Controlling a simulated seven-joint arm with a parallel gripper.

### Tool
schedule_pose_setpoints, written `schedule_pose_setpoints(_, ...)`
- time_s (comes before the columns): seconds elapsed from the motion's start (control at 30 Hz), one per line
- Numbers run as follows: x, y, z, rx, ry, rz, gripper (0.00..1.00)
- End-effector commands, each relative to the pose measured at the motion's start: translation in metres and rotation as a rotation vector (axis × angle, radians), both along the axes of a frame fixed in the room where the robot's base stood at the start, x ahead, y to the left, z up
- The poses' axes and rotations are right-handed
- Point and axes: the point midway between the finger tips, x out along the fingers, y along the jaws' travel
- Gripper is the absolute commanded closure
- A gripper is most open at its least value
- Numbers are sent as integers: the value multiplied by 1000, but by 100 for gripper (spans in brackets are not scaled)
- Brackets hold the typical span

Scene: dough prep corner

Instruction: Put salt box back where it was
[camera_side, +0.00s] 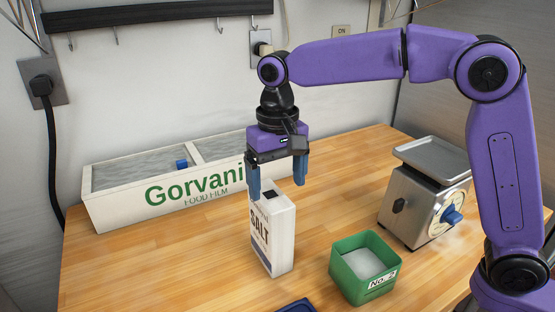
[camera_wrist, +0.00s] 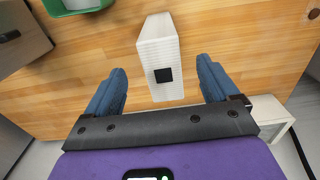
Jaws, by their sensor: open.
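The white salt box (camera_side: 272,236) stands upright on the wooden table, with dark lettering and a dark square on its top. In the wrist view the salt box (camera_wrist: 160,57) shows from above, between the two blue fingers. My gripper (camera_side: 277,178) is open, pointing down over the top of the box. In the wrist view my gripper (camera_wrist: 163,88) has one finger to each side of the box, with gaps visible on both sides. The box's underside is hidden.
A green No. 2 bin (camera_side: 345,285) with pale contents stands right of the box. A metal scale (camera_side: 415,212) is farther right. A long white Gorvani film box (camera_side: 120,213) lies along the wall. Bare table (camera_side: 160,265) is left of the salt box.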

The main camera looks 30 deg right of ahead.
Motion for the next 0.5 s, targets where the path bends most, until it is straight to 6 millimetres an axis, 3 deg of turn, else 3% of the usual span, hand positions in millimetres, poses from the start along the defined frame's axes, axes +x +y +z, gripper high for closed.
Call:
schedule_pose_setpoints(0.2,0,0,33,1,-2,0,12)
schedule_pose_setpoints(0.5,0,0,44,0,0,0,12)
